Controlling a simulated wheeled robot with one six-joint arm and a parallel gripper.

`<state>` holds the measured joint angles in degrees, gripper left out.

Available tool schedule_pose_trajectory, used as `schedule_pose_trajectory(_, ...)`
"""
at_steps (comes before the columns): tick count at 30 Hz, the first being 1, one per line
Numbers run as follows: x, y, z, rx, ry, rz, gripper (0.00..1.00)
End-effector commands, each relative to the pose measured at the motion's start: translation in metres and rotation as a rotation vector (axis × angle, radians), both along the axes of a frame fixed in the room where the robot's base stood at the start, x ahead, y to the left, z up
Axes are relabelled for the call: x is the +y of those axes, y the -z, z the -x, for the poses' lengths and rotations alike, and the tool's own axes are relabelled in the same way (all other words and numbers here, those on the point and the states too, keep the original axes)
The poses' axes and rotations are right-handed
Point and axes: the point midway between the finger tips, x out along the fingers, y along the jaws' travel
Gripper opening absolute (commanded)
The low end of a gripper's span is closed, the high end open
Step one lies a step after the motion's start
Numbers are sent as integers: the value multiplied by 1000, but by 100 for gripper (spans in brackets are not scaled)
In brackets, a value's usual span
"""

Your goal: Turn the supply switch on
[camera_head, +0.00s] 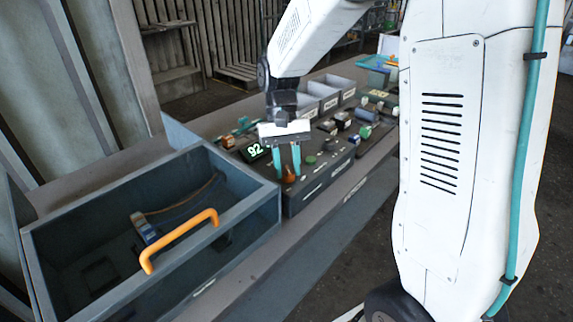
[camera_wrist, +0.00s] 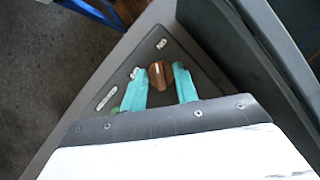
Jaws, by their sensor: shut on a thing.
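The supply switch is a round orange-brown knob (camera_head: 290,179) at the near corner of a dark control panel (camera_head: 318,180). In the wrist view the knob (camera_wrist: 161,76) shows a pale mark on top. Small pale labels lie beside it on the panel. My gripper (camera_head: 288,174) points down at the knob with its two teal fingers. In the wrist view the fingers (camera_wrist: 158,70) stand on either side of the knob, shut on it. The lower part of the knob is partly hidden by the fingers.
A grey open-topped box (camera_head: 248,215) with an orange handle (camera_head: 180,240) stands at the left, close to the panel. A lit display (camera_head: 254,151) reads 92. Grey bins (camera_head: 340,88) and several small parts stand behind. Floor is free on the bench's right.

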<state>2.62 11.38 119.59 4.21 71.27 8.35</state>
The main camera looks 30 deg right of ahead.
Motion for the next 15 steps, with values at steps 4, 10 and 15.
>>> schedule_pose_trajectory(4,-1,0,0,-1,95,-1,7)
schedule_pose_trajectory(10,-1,0,0,-2,178,1,7)
schedule_pose_trajectory(15,-1,0,0,-2,214,-1,7)
